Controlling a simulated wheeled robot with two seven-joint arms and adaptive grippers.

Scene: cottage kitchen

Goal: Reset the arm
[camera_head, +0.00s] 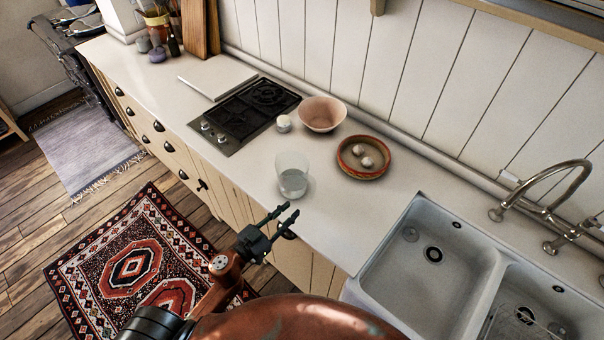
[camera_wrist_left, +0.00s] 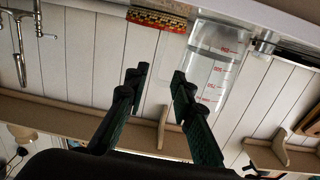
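My left gripper (camera_head: 290,211) reaches up at the counter's front edge, just below the glass beaker in the head view. Its two fingers stand apart with nothing between them, which also shows in the left wrist view (camera_wrist_left: 158,78). The clear beaker (camera_head: 292,176) stands upright on the counter and looks partly filled with clear liquid. In the left wrist view the beaker (camera_wrist_left: 213,68) appears upside down, beyond the fingers and to their right. My right gripper is not in view.
A patterned dish (camera_head: 345,169) with small white round things, a pink bowl (camera_head: 322,114) and a small white item (camera_head: 284,123) stand behind the beaker. A hob (camera_head: 240,120) is at left, a double sink (camera_head: 397,285) at right. A rug (camera_head: 133,264) lies on the floor.

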